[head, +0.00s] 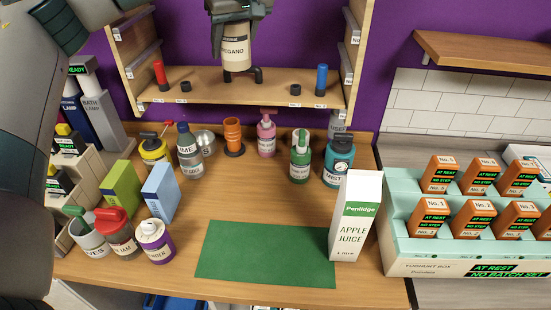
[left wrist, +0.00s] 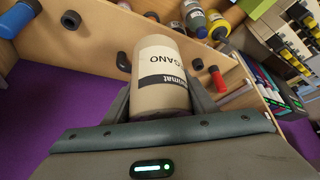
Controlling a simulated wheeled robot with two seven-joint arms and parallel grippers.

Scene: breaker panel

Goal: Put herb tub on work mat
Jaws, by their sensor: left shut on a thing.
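The herb tub (head: 236,52), a beige cylinder with a white label reading OREGANO, is at the small wooden shelf at the top of the head view. My left gripper (head: 234,18) is shut on it from above. In the left wrist view the tub (left wrist: 160,75) sits between the two fingers of the gripper (left wrist: 160,95). Whether its base touches the shelf board I cannot tell. The work mat (head: 265,255), a flat green rectangle, lies bare at the front of the wooden table. My right gripper is not in view.
An apple juice carton (head: 355,220) stands at the mat's right edge. Several bottles and an orange cup (head: 232,135) stand behind the mat. A purple-labelled jar (head: 155,242) is to its left. The shelf (head: 210,95) holds red and blue pegs. A teal crate (head: 400,255) is at right.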

